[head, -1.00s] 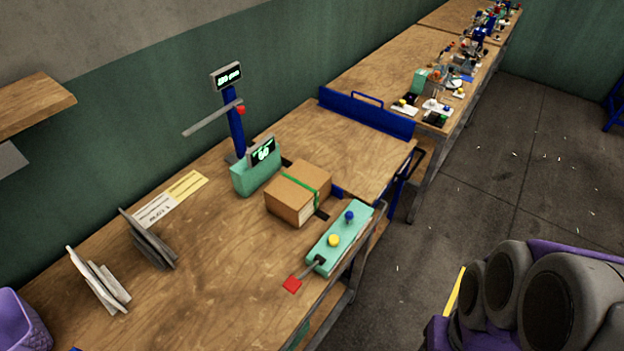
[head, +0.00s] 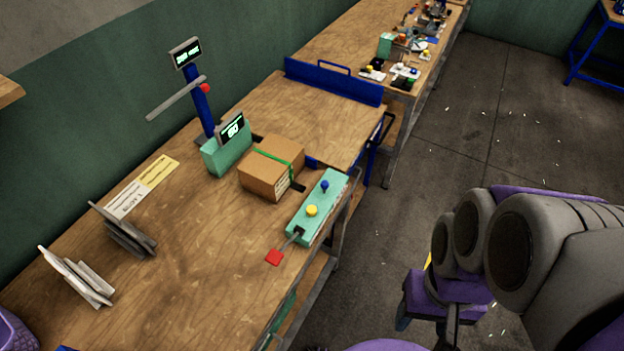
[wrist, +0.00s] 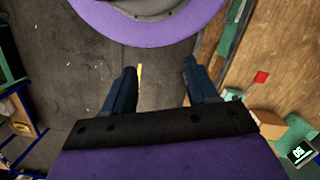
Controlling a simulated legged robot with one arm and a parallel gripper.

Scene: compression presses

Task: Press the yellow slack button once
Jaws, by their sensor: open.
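The yellow button (head: 312,210) sits on a green control box (head: 330,187) at the front edge of the wooden bench. A blue knob (head: 325,185) stands on the same box behind it, and a red-ended lever (head: 274,257) sticks out at the near end. In the wrist view my gripper (wrist: 162,72) is open and empty, with two dark fingers apart above the grey floor. It is off the bench, with the red lever end (wrist: 261,77) to its right. The yellow button cannot be made out in the wrist view. In the head view my arm is at the lower right, apart from the box.
A cardboard box (head: 272,168) with a green strap lies beside the control box. Behind it stand a green display unit (head: 228,150) and a blue post with a screen (head: 186,53). Grey plates (head: 75,275) stand at the left.

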